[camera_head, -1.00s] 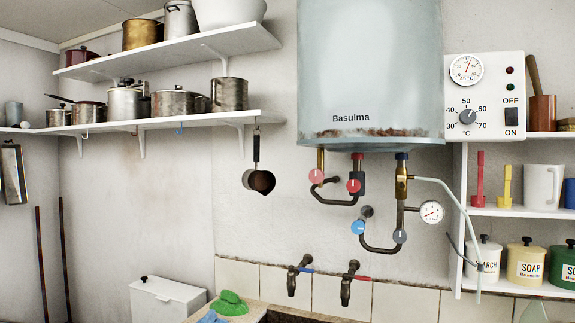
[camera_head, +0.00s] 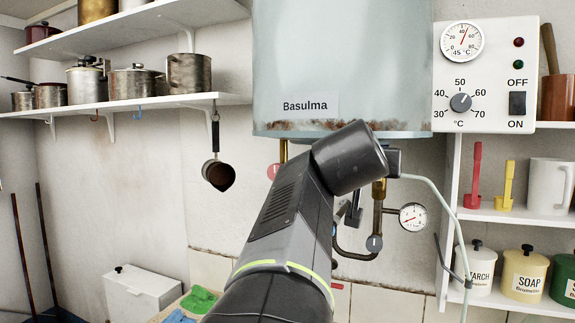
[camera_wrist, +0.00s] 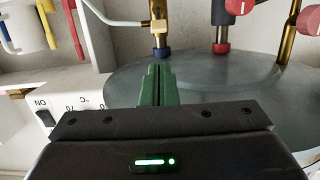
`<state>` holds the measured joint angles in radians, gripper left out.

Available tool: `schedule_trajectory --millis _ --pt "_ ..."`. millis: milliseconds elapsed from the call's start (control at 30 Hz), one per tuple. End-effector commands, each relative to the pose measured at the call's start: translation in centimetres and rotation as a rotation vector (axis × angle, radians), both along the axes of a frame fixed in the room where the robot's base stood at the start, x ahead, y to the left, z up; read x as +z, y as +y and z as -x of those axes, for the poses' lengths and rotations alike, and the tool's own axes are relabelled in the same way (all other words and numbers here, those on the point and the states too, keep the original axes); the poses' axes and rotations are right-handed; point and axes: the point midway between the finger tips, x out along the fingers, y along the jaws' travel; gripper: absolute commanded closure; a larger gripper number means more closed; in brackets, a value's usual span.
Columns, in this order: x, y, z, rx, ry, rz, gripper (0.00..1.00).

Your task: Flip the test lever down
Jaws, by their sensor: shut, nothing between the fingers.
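I cannot clearly pick out the test lever in either view. The brass valve body (camera_head: 379,190) stands under the water heater (camera_head: 345,75), with a pale hose (camera_head: 440,187) running off it to the right. My arm covers part of the pipework in the head view, and my fingers cannot be made out there. In the wrist view, which is upside down, my gripper (camera_wrist: 157,76) shows as green fingers shut together with nothing between them. Their tips point towards the blue collar (camera_wrist: 161,54) and brass fitting (camera_wrist: 158,30), apparently short of them. The heater's underside (camera_wrist: 205,85) lies behind the fingers.
A pressure gauge (camera_head: 413,217) and a grey knob (camera_head: 374,243) sit close beside the valve. A control box (camera_head: 487,75) and a shelf of jars (camera_head: 525,273) are on the right.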

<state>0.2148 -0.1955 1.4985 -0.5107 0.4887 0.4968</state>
Motion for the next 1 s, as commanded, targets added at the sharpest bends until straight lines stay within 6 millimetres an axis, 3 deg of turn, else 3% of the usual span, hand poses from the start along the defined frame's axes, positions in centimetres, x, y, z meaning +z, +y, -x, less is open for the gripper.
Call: schedule_trajectory --millis 367,800,1000 --pt "-0.5 -1.0 -1.5 -0.001 0.009 -0.006 1.0" --pt "-1.7 -4.0 -7.6 -0.002 0.011 -0.006 1.0" --pt "-1.9 -4.4 -8.8 -0.001 0.006 -0.003 1.0"
